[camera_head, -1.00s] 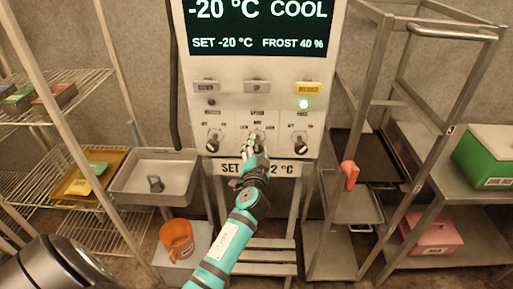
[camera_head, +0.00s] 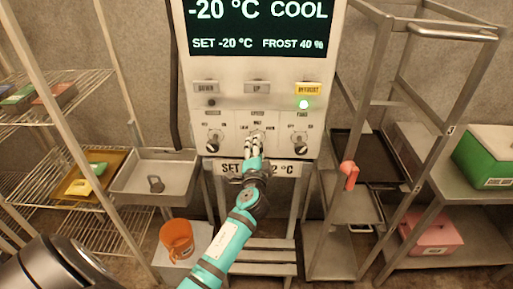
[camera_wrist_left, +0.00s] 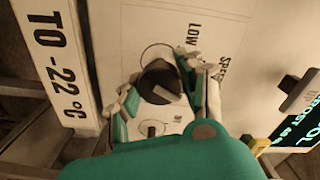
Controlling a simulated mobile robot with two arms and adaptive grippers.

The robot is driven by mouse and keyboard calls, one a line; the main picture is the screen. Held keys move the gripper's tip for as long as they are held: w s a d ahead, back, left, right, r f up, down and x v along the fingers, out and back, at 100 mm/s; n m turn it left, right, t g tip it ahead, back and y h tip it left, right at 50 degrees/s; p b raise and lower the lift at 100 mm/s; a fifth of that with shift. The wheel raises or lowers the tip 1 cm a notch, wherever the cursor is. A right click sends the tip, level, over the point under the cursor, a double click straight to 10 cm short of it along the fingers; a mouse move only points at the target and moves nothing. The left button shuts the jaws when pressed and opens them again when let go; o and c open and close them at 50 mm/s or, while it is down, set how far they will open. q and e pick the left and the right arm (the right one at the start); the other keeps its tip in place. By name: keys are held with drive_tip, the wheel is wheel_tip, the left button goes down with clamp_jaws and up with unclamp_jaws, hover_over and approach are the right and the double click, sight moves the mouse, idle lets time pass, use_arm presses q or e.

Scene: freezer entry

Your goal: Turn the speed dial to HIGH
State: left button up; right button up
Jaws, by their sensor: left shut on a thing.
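The speed dial is the middle knob on the control panel (camera_head: 228,120). In the wrist view it is a black round knob (camera_wrist_left: 158,82) under the labels LOW and SPEED. My left gripper (camera_head: 255,146) reaches it from below in the head view and covers most of it. In the wrist view my left gripper (camera_wrist_left: 160,86) has a finger on each side of the knob and is shut on it. A light mark on the knob slants toward the lower right of that picture; which setting it meets is unclear. My right gripper is out of view.
Similar knobs flank the dial, left (camera_head: 214,142) and right (camera_head: 299,143). A sign plate (camera_head: 284,169) runs just below the panel. Shelving (camera_head: 395,150) stands close on the right.

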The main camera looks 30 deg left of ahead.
use_arm(q)
drive_tip(key=shift+m+p, duration=0.4)
drive_tip(key=shift+m, duration=1.8)
drive_tip(key=o, duration=1.2)
drive_tip(key=v, duration=1.2)
drive_tip(key=shift+s, duration=0.1)
